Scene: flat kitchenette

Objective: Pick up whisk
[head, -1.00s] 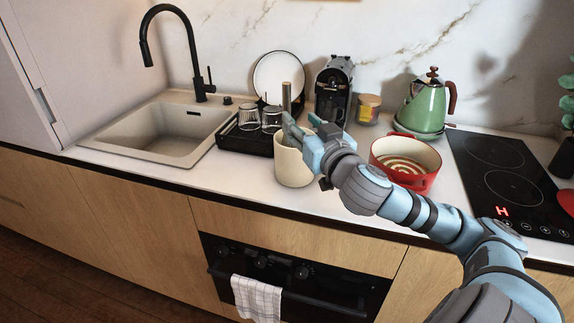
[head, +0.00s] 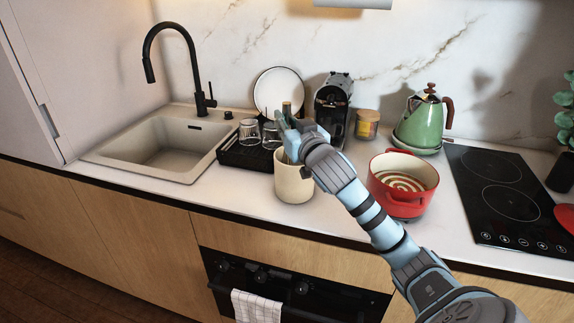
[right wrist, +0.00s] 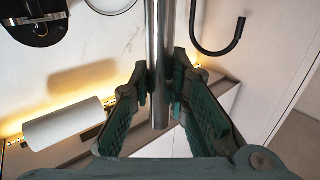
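The whisk stands in a cream utensil crock (head: 293,185) on the counter. Only its metal handle (head: 286,107) shows above the rim; the wires are hidden inside the crock. My right gripper (head: 282,124) is at the handle above the crock. In the right wrist view the whisk handle (right wrist: 161,45) runs between the two fingers of my right gripper (right wrist: 161,85). The fingertip pads press close on both sides of it, so the gripper looks shut on the handle. My left gripper is not in view.
A black drying rack (head: 240,155) with glasses and a white plate (head: 279,88) stands behind and left of the crock. A red pot (head: 402,198) is close on the right. A coffee machine (head: 333,105), jar (head: 367,123) and green kettle (head: 423,120) stand behind. The sink (head: 165,152) is left.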

